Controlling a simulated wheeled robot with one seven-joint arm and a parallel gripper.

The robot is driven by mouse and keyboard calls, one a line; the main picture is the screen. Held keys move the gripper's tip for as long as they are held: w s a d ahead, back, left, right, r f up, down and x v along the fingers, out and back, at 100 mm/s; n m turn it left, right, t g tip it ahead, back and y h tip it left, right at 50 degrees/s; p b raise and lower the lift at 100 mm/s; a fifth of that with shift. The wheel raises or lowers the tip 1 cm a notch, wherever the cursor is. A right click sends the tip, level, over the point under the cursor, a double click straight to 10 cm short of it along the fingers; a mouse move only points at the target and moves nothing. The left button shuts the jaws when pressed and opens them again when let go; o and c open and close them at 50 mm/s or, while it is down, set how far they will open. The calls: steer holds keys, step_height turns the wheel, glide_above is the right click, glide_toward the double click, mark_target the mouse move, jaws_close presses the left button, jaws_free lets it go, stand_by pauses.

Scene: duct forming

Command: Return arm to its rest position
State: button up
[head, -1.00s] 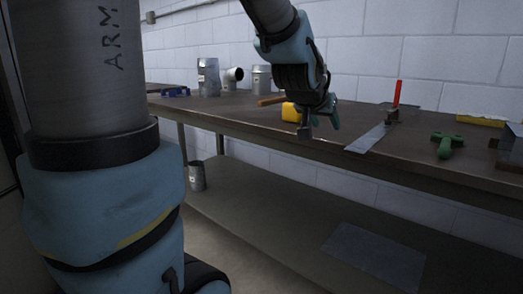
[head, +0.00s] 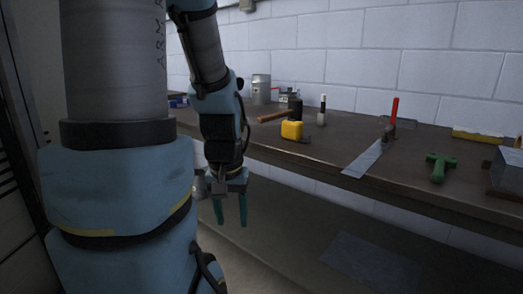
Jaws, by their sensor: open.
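My gripper (head: 231,207) hangs in front of the workbench's front edge, below the level of its top. Its two teal fingers point down, stand apart and hold nothing. My arm comes down from the top of the head view, left of the middle. The workbench (head: 330,160) runs along the wall to the right of my gripper, and no bench item touches the fingers.
On the bench are a yellow tape measure (head: 292,130), a hammer (head: 275,116), a metal strip (head: 364,158), a red-handled tool (head: 392,118), a green tool (head: 438,166) and a metal can (head: 261,88). A flat sheet (head: 371,262) lies on the lower shelf.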

step_height(320, 180, up, 14)
steer(key=p, duration=1.1)
steer(key=shift+f+p, duration=0.2)
steer(key=shift+p, duration=0.15)
